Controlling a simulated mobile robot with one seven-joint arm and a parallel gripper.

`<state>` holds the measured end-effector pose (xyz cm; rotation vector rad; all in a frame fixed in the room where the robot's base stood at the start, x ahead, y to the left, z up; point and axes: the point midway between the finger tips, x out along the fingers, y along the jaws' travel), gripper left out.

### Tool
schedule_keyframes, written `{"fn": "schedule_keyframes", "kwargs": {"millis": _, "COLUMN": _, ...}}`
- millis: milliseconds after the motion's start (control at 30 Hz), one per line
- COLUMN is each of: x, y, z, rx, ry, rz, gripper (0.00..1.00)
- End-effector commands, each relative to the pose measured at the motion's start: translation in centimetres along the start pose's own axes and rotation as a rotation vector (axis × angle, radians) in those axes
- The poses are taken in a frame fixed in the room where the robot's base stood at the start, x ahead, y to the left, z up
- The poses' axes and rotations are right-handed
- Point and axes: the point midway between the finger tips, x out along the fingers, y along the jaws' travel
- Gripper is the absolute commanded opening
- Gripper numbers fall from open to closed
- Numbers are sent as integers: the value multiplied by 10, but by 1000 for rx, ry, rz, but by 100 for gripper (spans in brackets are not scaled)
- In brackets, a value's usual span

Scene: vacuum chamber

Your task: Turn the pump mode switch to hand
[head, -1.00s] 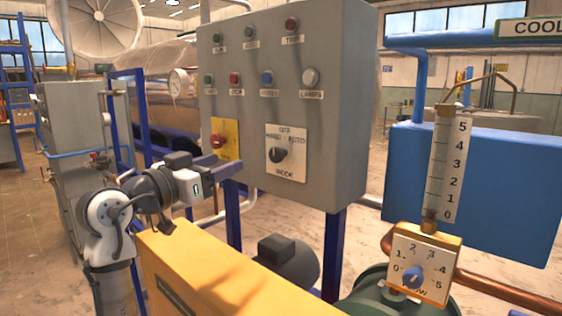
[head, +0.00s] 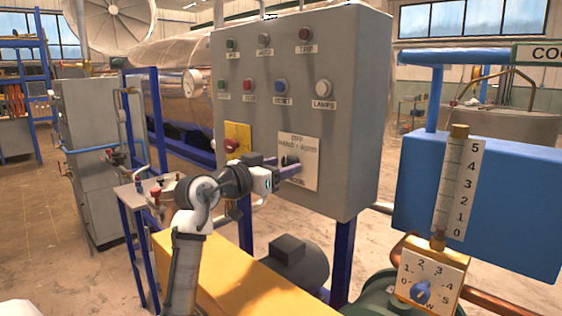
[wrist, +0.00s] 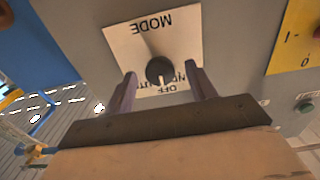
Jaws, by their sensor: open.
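The pump mode switch is a black round knob (wrist: 159,70) on a white plate (head: 311,170) marked OFF, HAND, AUTO and MODE, at the lower right of the grey control box. In the wrist view the plate (wrist: 118,42) appears upside down, and the knob's white mark points down toward the OFF label. My gripper (head: 288,166) is at the plate, open. In the wrist view its two fingers stand on either side of the knob, with a visible gap on each side. The fingers partly cover the HAND and AUTO labels there, and the gripper hides part of the knob in the head view.
A yellow plate with a red switch (head: 232,146) is just left of the mode plate. Push buttons and lamps sit above on the grey box (head: 350,110). A yellow housing (head: 215,270) and a dark motor (head: 297,265) lie below. A blue tank (head: 500,200) stands right.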

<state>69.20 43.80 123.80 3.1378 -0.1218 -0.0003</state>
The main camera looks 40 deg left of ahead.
Motion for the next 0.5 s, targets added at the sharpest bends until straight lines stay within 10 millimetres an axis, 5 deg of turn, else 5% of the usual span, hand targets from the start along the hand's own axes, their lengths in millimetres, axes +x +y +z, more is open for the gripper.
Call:
{"fn": "schedule_keyframes", "kwargs": {"millis": 367, "x": 6, "y": 0, "z": 0, "rx": 1, "ry": 0, "rz": 0, "gripper": 55}}
{"fn": "schedule_keyframes", "kwargs": {"millis": 500, "x": 5, "y": 0, "z": 0, "rx": 1, "ry": 0, "rz": 0, "gripper": 36}}
